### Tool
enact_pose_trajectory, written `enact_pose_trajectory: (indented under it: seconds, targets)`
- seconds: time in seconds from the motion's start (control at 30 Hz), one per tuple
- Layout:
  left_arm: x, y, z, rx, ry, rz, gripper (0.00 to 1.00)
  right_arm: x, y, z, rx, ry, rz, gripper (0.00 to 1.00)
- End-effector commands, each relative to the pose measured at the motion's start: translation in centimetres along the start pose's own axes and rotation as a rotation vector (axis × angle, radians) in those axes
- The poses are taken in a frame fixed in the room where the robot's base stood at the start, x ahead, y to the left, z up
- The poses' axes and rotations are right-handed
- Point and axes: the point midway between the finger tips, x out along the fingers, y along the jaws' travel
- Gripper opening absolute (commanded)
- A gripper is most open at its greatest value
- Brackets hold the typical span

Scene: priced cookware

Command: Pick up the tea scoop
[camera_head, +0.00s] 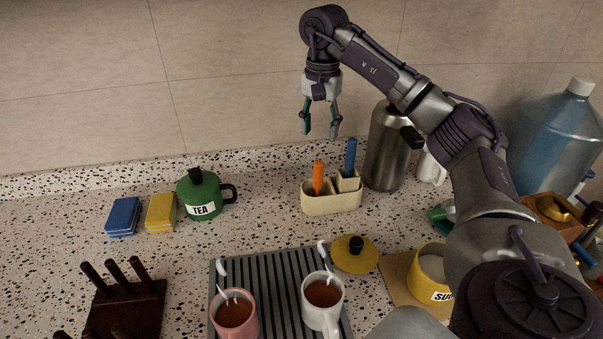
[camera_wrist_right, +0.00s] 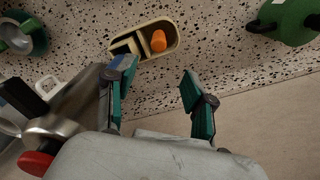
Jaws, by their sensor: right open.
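No item is visibly marked as the tea scoop. A cream holder (camera_head: 333,203) stands by the back wall with an orange handle (camera_head: 318,178) and a blue handle (camera_head: 350,158) upright in it. Whatever lies below the handles is hidden inside. The green TEA canister (camera_head: 201,209), lidded, stands to their left. My right gripper (camera_head: 320,132) is open and empty, pointing down above and behind the holder, apart from both handles. In the right wrist view the orange handle (camera_wrist_right: 158,41) shows in the holder (camera_wrist_right: 168,27) beyond the open fingers. My left gripper is out of view.
A steel flask (camera_head: 387,150) stands right of the holder. In front are a ribbed tray (camera_head: 283,270), a pink mug (camera_head: 235,316) and a white mug (camera_head: 322,302), a yellow lid (camera_head: 355,255) and a SUGAR pot (camera_head: 430,270). The counter between canister and holder is clear.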

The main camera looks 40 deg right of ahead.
Motion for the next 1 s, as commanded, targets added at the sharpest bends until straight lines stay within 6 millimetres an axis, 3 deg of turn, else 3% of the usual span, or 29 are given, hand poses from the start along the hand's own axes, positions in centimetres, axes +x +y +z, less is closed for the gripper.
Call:
enact_pose_trajectory:
  seconds: [0.2,0.37,0.73,1.0]
  targets:
    - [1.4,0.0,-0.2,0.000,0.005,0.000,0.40,3.3,0.2,0.0,-0.002,0.000,0.008,0.54]
    - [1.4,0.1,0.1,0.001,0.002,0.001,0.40,6.1,0.2,0.0,-0.001,0.001,0.007,0.54]
    - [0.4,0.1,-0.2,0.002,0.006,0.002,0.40,9.4,0.2,0.2,-0.001,0.001,0.006,0.54]
    - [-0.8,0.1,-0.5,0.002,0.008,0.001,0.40,13.2,0.3,0.5,0.000,0.001,0.005,0.54]
